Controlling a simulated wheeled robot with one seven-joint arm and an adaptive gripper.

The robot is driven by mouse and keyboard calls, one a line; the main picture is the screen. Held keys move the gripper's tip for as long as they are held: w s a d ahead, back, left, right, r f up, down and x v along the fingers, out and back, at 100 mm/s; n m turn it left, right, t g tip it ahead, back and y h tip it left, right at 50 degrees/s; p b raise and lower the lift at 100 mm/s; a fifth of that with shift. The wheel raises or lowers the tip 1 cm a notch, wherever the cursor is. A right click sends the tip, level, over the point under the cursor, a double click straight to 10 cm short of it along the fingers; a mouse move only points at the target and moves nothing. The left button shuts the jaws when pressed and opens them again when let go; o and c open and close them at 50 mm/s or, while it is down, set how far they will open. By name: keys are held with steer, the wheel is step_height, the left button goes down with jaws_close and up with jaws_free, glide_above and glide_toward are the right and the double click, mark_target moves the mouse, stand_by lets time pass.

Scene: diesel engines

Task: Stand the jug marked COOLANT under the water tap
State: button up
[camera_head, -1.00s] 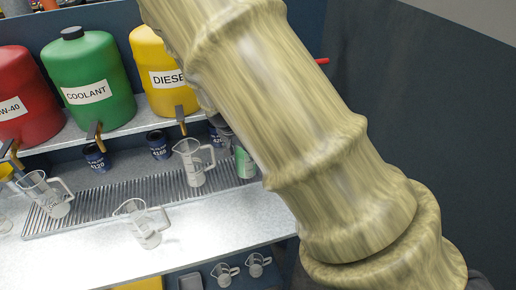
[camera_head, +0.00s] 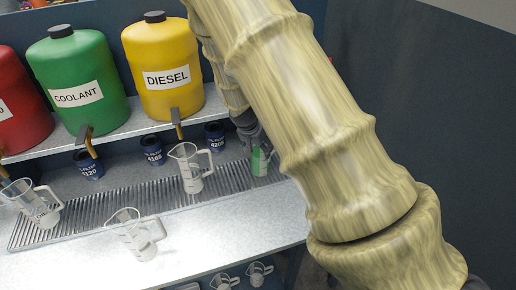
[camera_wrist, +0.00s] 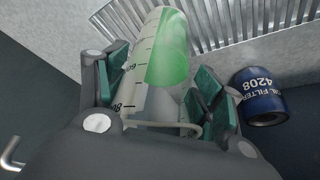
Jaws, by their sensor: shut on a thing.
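My gripper (camera_wrist: 160,88) is shut on a clear measuring jug (camera_wrist: 143,75) with black scale marks and green at its far end; its pads lie on either side. In the head view the same jug (camera_head: 261,160) shows green by the right end of the drip grate, partly hidden by my arm. I cannot read COOLANT on it, nor tell whether it touches the grate. The COOLANT lettering I can read is on the green tank (camera_head: 72,75). No water tap shows clearly; a speck of red shows at my arm's right edge.
Clear jugs stand on the grate (camera_head: 190,172), the bench front (camera_head: 135,238) and the left (camera_head: 35,205). Blue filter cans stand behind the grate; the 4208 can (camera_wrist: 262,98) is close to my gripper's right. The yellow DIESEL tank (camera_head: 165,65) is above. Several jugs sit below the bench.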

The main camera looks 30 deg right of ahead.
steer(key=shift+d, duration=0.1)
steer(key=o, duration=1.8)
steer(key=shift+w+f, duration=0.1)
steer(key=shift+f, duration=0.05)
steer(key=shift+o, duration=0.2)
steer(key=b+v, duration=0.3)
steer(key=v, duration=0.9)
steer(key=shift+b, duration=0.35)
